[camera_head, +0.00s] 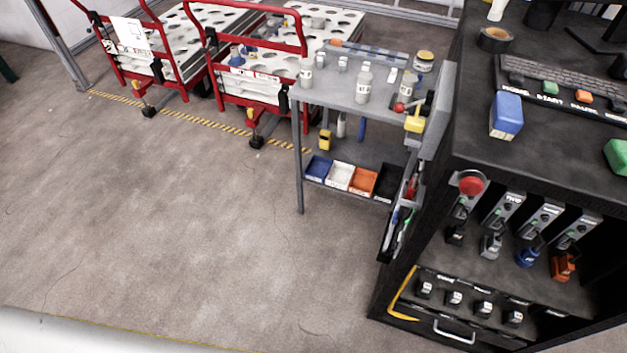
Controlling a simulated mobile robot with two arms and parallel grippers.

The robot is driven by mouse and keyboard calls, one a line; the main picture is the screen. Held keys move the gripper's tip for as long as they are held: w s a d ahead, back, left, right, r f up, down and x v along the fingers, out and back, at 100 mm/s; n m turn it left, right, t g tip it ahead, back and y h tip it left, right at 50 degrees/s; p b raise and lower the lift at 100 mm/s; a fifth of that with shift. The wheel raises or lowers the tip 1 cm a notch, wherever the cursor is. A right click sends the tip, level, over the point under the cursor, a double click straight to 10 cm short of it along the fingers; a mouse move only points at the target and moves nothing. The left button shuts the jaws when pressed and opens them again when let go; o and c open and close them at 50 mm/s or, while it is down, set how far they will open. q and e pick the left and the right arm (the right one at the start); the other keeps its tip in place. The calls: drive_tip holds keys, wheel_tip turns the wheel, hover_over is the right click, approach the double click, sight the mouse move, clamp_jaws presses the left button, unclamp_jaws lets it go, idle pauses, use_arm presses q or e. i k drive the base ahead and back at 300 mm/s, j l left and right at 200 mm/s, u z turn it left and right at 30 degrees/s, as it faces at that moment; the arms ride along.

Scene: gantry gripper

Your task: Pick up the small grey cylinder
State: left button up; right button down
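I cannot make out for certain which thing is the small grey cylinder. A light grey bottle-shaped cylinder (364,85) stands upright on the grey workbench (335,101). A similar light grey bottle (306,73) stands near the bench's left edge. Smaller grey pieces (343,63) stand behind them, too small to tell their shape. Another light bottle (341,125) is on the bench's lower level. Neither of my grippers is in view.
Red-framed carts (255,85) stand behind the bench. Colored bins (362,179) sit on its lower shelf. A black control cabinet (475,140) with a keyboard (570,80), a blue block (507,115) and a red button (471,186) fills the right. The floor (170,220) at left is clear.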

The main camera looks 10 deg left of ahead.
sight(408, 88)
drive_tip(key=z, duration=0.35)
drive_tip(key=i+j+z, duration=0.45)
drive_tip(key=j+z, duration=0.15)
drive_tip(key=i+j+z, duration=0.15)
drive_tip(key=j+z, duration=0.15)
drive_tip(key=j, duration=0.1)
